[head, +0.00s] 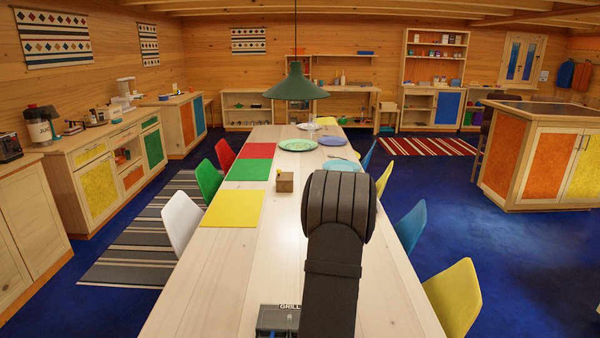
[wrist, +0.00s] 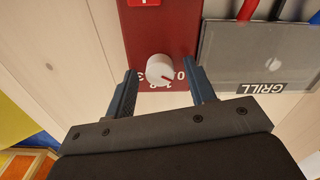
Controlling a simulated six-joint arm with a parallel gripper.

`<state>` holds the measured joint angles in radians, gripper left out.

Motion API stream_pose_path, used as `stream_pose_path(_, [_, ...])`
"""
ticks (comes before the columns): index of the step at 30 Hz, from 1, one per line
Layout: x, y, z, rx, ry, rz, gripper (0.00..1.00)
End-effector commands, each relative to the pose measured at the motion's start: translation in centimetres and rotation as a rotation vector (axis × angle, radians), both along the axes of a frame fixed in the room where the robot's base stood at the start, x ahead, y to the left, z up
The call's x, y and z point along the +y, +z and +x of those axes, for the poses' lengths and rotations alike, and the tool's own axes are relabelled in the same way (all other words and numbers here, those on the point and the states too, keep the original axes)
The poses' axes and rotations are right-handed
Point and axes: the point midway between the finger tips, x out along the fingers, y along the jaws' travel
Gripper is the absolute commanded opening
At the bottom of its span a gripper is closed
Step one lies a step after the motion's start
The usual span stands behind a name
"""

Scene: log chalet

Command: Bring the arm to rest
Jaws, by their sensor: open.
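My gripper (wrist: 161,94) shows in the wrist view with its two blue-grey fingers apart. A white round knob (wrist: 160,68) on a dark red panel (wrist: 160,35) lies between and just beyond the fingertips in the picture. I cannot tell whether the fingers touch the knob. In the head view my dark arm reaches over the near part of the long wooden table (head: 245,265), and it hides the gripper and the red panel there.
A grey plate marked GRILL (wrist: 255,58) lies right of the red panel; it also shows at the table's near end (head: 280,318). Yellow (head: 233,208), green and red mats, a small wooden box (head: 285,182) and plates (head: 298,145) lie farther along. A green lamp (head: 296,88) hangs above.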

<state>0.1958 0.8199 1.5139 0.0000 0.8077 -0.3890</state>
Motion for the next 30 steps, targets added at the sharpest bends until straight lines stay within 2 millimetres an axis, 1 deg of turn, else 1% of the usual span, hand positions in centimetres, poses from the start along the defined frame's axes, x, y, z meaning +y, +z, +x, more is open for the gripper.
stream_pose_path(30, [0.0,0.01,0.0,0.0,-0.824,0.0,0.5])
